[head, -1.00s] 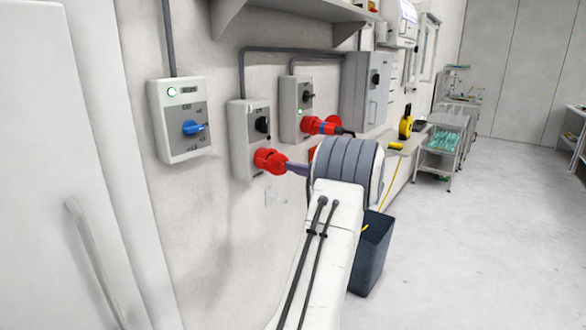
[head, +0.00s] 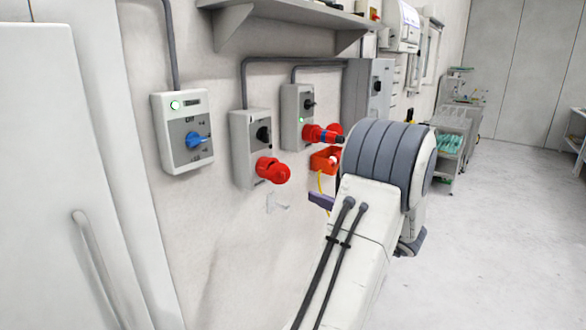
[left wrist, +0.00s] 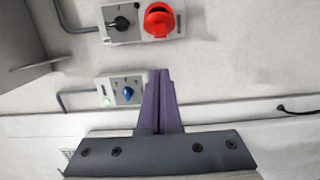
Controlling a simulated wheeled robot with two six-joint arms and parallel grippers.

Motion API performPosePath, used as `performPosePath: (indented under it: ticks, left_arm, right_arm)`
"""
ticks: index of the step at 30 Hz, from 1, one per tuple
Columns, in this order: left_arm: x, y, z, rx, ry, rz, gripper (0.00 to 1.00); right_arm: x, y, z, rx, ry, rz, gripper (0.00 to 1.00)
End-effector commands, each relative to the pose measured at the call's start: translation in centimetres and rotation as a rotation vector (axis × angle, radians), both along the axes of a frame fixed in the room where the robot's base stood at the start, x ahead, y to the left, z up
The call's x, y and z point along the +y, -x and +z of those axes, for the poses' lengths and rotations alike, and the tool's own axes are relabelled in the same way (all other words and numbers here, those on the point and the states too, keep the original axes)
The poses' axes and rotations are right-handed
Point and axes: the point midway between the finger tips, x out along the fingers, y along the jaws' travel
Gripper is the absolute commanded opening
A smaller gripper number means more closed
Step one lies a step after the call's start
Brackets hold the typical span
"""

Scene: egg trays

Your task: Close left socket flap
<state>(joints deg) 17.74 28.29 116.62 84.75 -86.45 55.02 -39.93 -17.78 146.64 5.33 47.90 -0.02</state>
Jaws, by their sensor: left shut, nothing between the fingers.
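The left red socket (head: 272,170) sticks out of the lower part of a grey switch box (head: 252,146) on the wall. In the left wrist view the red socket (left wrist: 159,24) is round, with a dark band near its top; I cannot tell for sure whether its flap is fully shut. My left gripper (head: 318,200) has purple fingers, shut and empty, right of and below the socket and apart from it. The fingers (left wrist: 160,74) also show in the left wrist view. My right gripper is not in view.
A box with a blue knob (head: 198,140) hangs to the left. To the right, a red connector with a blue ring (head: 322,134) sits at another box (head: 298,112). A red-orange box (head: 325,159) is below it. A shelf (head: 275,12) is above; open floor lies right.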

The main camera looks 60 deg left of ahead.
Motion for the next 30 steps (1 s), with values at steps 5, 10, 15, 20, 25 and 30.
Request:
performPosePath:
  ticks: [5, 10, 15, 20, 25, 30]
  left_arm:
    - [0.0, 1.1, 0.1, 0.0, 0.002, -0.011, 0.0]
    - [2.6, 1.6, 0.2, 0.0, 0.002, -0.007, 0.0]
    - [6.3, 2.3, 0.3, 0.0, 0.003, -0.007, 0.0]
    - [9.5, 3.0, 0.2, -0.001, 0.003, -0.007, 0.0]
    - [11.5, 1.3, 0.2, 0.0, 0.002, -0.013, 0.0]
    - [12.4, 0.6, 0.0, -0.001, 0.002, -0.013, 0.0]
  right_arm:
    - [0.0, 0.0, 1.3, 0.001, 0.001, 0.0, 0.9]
    - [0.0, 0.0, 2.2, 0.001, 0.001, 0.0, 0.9]
    - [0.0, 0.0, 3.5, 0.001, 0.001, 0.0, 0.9]
    - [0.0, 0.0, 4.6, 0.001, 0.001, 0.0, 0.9]
    - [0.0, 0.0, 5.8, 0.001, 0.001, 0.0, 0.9]
    - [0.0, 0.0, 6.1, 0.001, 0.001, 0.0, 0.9]
